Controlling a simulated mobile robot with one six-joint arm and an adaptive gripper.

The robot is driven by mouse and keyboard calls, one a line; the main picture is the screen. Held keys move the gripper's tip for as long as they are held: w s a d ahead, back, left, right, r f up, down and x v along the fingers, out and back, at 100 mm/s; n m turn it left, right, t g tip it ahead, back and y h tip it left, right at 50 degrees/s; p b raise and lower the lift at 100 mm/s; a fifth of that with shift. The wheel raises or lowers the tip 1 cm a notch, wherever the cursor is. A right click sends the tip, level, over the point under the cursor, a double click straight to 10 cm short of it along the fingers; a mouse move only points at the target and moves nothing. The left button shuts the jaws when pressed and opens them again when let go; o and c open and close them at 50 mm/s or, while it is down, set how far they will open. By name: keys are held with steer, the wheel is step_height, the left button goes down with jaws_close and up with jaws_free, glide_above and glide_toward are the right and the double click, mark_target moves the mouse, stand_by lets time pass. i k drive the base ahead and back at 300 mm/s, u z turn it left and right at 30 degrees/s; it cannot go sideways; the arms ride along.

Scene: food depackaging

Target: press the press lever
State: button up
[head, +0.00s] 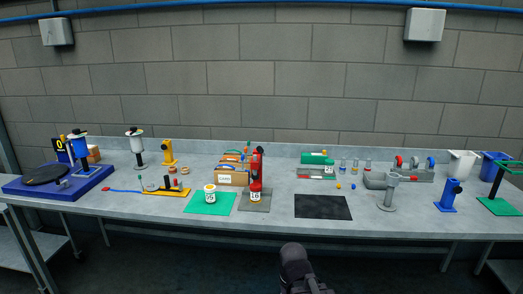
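A red upright device (257,163), which looks like the press, stands on a dark grey plate (262,203) near the middle of the bench. Its lever is too small to make out clearly. A small container marked 16 (255,195) stands at its foot. A dark part of my arm or gripper (298,268) shows at the bottom edge, in front of the bench and well apart from the red device. Its fingers cannot be made out.
On the grey bench (330,180), a white jar (210,194) stands on a green mat (203,208) left of the red device. A black mat (322,207) lies right of it. Yellow (168,152) and blue (446,196) stands are farther out.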

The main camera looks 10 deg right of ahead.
mark_target(259, 149)
steer(key=z, duration=0.05)
steer(key=i, duration=0.95)
steer(key=u, duration=0.05)
